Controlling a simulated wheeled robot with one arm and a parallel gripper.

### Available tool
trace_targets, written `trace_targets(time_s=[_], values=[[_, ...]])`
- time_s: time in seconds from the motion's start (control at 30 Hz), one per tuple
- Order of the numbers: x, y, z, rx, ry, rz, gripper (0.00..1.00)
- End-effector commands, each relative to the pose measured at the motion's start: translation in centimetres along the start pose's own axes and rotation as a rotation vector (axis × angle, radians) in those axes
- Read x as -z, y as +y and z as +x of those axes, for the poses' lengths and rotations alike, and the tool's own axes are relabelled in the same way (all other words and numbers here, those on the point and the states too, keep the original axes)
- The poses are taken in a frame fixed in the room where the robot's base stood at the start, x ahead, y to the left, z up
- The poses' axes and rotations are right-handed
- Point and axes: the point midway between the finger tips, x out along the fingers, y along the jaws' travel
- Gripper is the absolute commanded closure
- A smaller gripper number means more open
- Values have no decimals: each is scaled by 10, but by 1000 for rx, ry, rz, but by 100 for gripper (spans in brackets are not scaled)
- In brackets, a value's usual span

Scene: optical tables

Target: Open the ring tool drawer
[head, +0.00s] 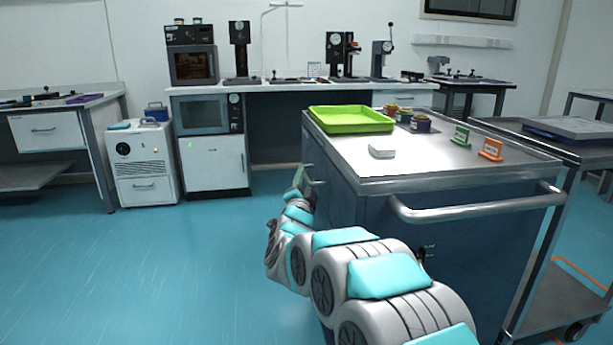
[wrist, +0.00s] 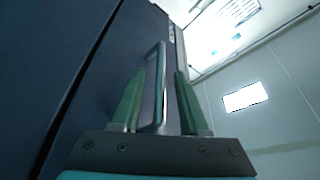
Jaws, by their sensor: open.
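A dark blue drawer front (wrist: 95,75) fills the left of the wrist view. A metal bar handle (wrist: 160,90) stands out from it. My gripper (wrist: 160,73) has its two green fingers on either side of this handle, open, with a visible gap at least on the right finger's side. In the head view my arm reaches to the left side of the dark blue steel-topped cart (head: 460,178), and my gripper (head: 298,176) is small and partly hidden there. No label naming the ring tool drawer is readable, and the drawer front looks closed.
The cart top holds a green tray (head: 350,120), a white block (head: 381,151), several small pots, and a green and an orange sign (head: 490,150). A push bar (head: 480,205) runs along its near end. The blue floor (head: 130,270) left of the cart is clear.

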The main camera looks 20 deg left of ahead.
Motion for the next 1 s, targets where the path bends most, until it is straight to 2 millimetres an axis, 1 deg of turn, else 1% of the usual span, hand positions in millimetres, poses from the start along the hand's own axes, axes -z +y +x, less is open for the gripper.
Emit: trace_targets(time_s=[0.03, 0.13, 0.37, 0.4, 0.7, 0.8, 1.0], values=[[1, -1, 5, 2, 3, 1, 55], [1, -1, 10, 2, 3, 1, 55], [0, 0, 11, 1, 1, 1, 55], [0, 0, 11, 1, 1, 1, 56], [0, 0, 11, 1, 0, 1, 90], [0, 0, 11, 0, 0, 1, 100], [0, 0, 11, 0, 0, 1, 100]])
